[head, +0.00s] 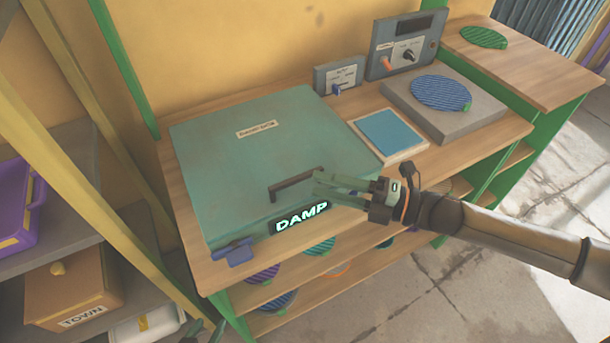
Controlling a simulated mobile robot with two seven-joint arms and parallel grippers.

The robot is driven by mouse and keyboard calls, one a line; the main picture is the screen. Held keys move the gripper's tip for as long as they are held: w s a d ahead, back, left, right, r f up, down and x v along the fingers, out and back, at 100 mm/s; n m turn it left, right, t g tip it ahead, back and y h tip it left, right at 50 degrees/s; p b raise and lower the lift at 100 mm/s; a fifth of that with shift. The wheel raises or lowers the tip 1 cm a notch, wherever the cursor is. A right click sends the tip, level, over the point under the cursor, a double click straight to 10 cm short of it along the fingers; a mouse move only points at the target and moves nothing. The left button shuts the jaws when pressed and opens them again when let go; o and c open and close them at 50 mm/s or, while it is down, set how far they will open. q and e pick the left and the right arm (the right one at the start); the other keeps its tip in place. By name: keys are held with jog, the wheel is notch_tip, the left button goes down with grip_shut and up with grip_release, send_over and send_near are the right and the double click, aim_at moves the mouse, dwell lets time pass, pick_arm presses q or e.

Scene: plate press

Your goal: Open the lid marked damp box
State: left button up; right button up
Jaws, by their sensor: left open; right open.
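The damp box (225,165) is a wide grey-green box on the wooden bench, with its lid down. A glowing DAMP sign (301,217) is on its front. A dark bar handle (292,186) stands near the lid's front edge. My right gripper (325,186) has green fingers apart at the right end of the handle; I cannot tell whether they touch it. My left gripper (205,331) shows only as dark greenish fingertips at the bottom edge, below the bench and away from the box.
A blue latch-like piece (235,252) sits at the box's front left corner. Right of the box are a blue pad (385,134), a grey block (430,117) with a striped blue disc, and control panels (405,45). Shelves with a TOWN box (75,290) stand at left.

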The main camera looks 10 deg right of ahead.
aim_at(301, 180)
jog(key=shift+x, duration=2.25)
grip_shut()
